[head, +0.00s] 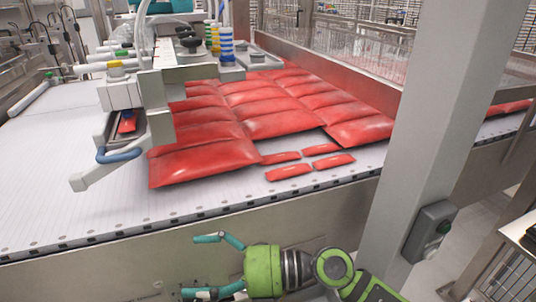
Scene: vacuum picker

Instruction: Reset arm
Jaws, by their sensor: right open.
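My right gripper (220,266) shows at the bottom of the head view, with a green body and teal fingers pointing left. Its fingers are spread apart and nothing is between them. It is in front of the near side panel of the conveyor (70,205), apart from the packages. My left gripper is not in the view.
Large red packages (205,160) and several small red packages (288,172) lie on the white belt. A picker machine (150,95) hangs over the belt at left. A grey post (435,130) with a switch box (430,230) stands at right, close to my right arm.

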